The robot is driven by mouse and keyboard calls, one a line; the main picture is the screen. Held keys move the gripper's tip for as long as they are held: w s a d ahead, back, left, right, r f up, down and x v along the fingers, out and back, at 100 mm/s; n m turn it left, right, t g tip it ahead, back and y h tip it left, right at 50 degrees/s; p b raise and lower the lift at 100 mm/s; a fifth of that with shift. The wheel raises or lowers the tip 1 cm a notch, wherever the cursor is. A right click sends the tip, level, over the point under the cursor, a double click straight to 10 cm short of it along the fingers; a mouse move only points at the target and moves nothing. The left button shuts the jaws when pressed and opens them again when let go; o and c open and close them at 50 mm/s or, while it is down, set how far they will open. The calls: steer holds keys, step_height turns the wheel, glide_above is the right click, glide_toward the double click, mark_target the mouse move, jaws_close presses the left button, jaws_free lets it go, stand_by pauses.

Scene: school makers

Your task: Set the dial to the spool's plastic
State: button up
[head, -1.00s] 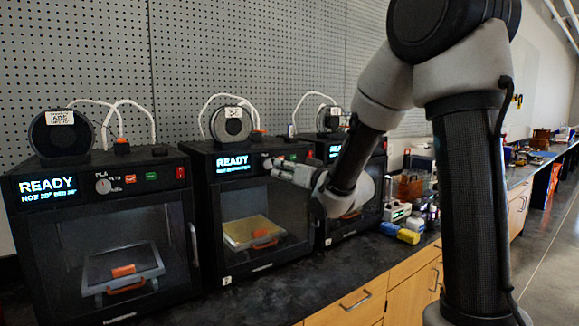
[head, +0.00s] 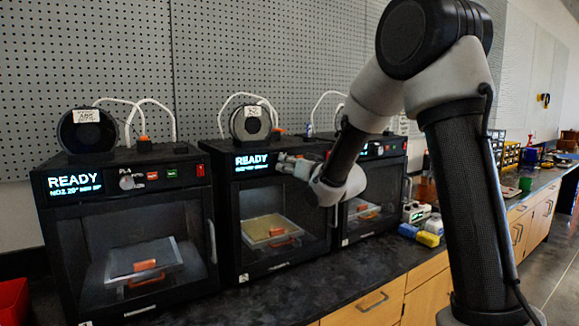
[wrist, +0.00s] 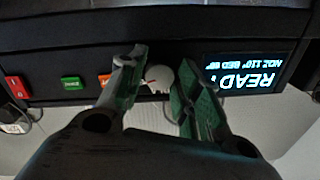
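My gripper (head: 283,160) is at the front panel of the middle printer (head: 290,205), right of its lit READY screen (head: 251,162). In the wrist view, where the panel appears upside down, my gripper (wrist: 160,82) is open. A white dial (wrist: 160,77) with a red mark shows between its two fingertips. I cannot tell whether the fingers touch it. In the head view the dial is hidden by my gripper. The middle printer's spool (head: 250,123) stands on top with a white label (head: 252,111), too small to read.
The left printer (head: 130,235) has its own dial (head: 131,180) and a spool (head: 86,130) labelled apparently ABS. A third printer (head: 372,205) stands to the right. In the wrist view, orange, green (wrist: 71,84) and red (wrist: 17,87) buttons lie beside the dial.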

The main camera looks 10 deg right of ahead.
steer(key=c, duration=0.4)
steer(key=shift+c, duration=0.2)
steer(key=shift+r+n, duration=0.1)
steer(key=shift+n, duration=2.7)
steer(key=o, duration=0.7)
steer(key=shift+o, duration=0.2)
steer(key=v, duration=1.2)
